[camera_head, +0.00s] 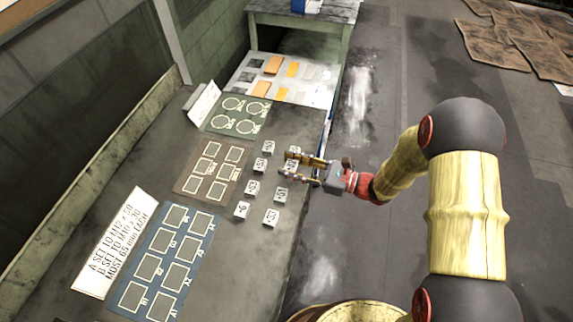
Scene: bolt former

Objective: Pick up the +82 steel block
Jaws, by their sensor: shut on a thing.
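Several small pale steel blocks with dark number labels stand in two rough columns on the grey bench. My gripper (286,164) reaches in from the right, with its brass-coloured fingers on either side of one block (291,166) in the right column. It is shut on this block, which the fingers partly hide. Its label is too small and covered to read, so I cannot tell whether it is the +82 block. I also cannot tell whether it is off the bench. Nearby blocks are one just behind the fingers (295,151) and one in front (281,195).
Left of the blocks lie a brown mat (187,190), a green mat with circles (210,123) and a blue mat (187,232) with outlined squares. A white text sign (112,245) lies at the left. Behind is a tray (310,76) with orange and grey pieces.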

